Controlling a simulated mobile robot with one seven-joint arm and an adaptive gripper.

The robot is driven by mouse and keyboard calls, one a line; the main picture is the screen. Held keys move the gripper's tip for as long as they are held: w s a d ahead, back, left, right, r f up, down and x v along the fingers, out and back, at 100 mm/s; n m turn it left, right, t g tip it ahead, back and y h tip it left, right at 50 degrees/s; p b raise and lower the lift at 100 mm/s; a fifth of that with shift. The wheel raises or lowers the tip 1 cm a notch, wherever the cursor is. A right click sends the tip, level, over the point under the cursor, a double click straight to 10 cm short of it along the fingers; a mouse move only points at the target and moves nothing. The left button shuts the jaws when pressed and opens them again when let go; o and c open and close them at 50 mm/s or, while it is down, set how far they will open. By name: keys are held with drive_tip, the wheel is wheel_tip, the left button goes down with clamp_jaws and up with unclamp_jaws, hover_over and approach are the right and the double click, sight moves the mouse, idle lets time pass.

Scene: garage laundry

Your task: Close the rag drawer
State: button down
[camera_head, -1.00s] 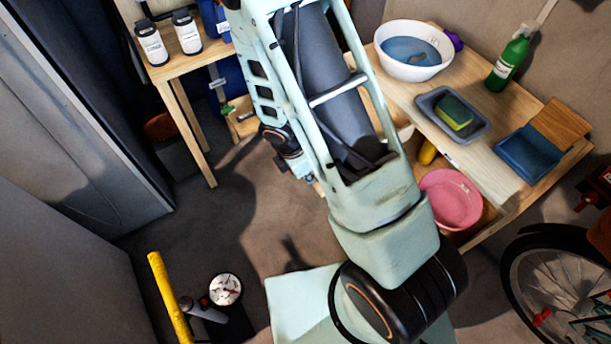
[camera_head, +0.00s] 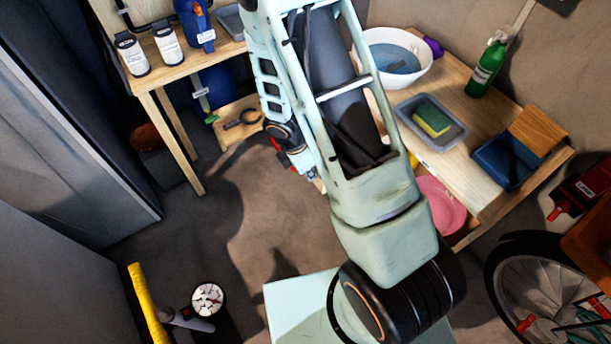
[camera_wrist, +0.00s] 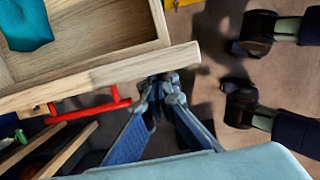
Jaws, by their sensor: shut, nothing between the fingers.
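The rag drawer (camera_wrist: 140,73) is pulled open at the upper left of the wrist view. It is a pale wooden box with a teal rag (camera_wrist: 25,24) inside. My gripper (camera_wrist: 160,80) is shut and empty, with its fingertips right by the outer side of the drawer's front board. I cannot tell whether they touch it.
A workbench (camera_head: 480,185) with a white basin (camera_head: 425,75) stands right, a bicycle wheel (camera_head: 490,280) nearby. A wooden table (camera_head: 190,67) stands left. Floor between is mostly clear.

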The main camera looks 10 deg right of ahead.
drive_tip(key=w+d+p, duration=0.2)
drive_tip(key=d, duration=0.5)
drive_tip(key=w+d+p, duration=0.2)
drive_tip(key=w+d, duration=0.1)
drive_tip(key=d, duration=0.4)
drive_tip(key=w+d+p, duration=0.2)
drive_tip(key=d, duration=0.5)
drive_tip(key=shift+w+d, duration=0.15)
drive_tip(key=shift+w, duration=0.2)
drive_tip(key=shift+d+r, duration=0.1)
drive_tip(key=shift+d, duration=0.05)
